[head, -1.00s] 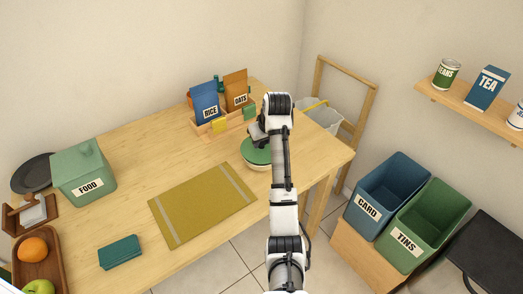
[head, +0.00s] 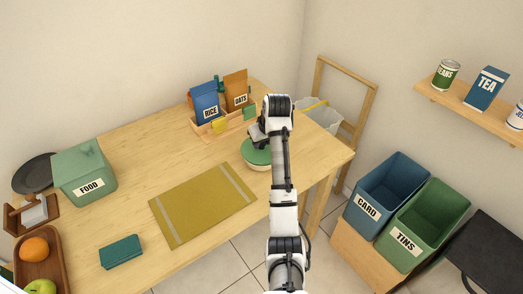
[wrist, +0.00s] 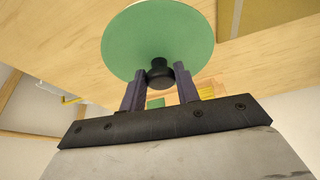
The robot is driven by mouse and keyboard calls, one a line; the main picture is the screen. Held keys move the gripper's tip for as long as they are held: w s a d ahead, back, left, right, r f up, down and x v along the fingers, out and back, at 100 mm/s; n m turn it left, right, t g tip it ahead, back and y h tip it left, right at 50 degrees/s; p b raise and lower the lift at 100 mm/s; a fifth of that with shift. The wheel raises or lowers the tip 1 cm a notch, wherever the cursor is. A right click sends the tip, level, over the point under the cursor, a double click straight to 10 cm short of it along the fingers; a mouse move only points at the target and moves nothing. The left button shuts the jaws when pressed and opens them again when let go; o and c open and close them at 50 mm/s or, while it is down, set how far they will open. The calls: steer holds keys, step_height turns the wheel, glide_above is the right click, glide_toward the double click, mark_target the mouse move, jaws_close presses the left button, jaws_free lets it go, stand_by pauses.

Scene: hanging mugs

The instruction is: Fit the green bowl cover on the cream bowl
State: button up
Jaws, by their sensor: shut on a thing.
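The green bowl cover (head: 254,152) is a round green disc with a dark knob in its middle, seen large in the wrist view (wrist: 150,38). My gripper (wrist: 160,80) is shut on the dark knob of the cover. In the head view my gripper (head: 257,135) is partly hidden by my own arm. The cream bowl (head: 257,167) shows as a pale rim and side just under the cover, near the table's right edge. The cover lies over the bowl; whether it is seated evenly I cannot tell. In the wrist view the cover hides the bowl.
An olive mat (head: 203,204) lies left of the bowl. Behind, a wooden rack (head: 207,136) holds the rice (head: 206,103) and oats (head: 237,93) packets. The food box (head: 85,178) and a folded teal cloth (head: 121,251) are further left. Bare table lies between.

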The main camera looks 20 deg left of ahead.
steer(key=shift+f, duration=0.55)
stand_by(0.4)
steer(key=o, duration=1.4)
steer(key=p+v, duration=0.2)
steer(key=v, duration=1.1)
steer(key=shift+r, duration=0.35)
steer(key=shift+s+d, duration=0.1)
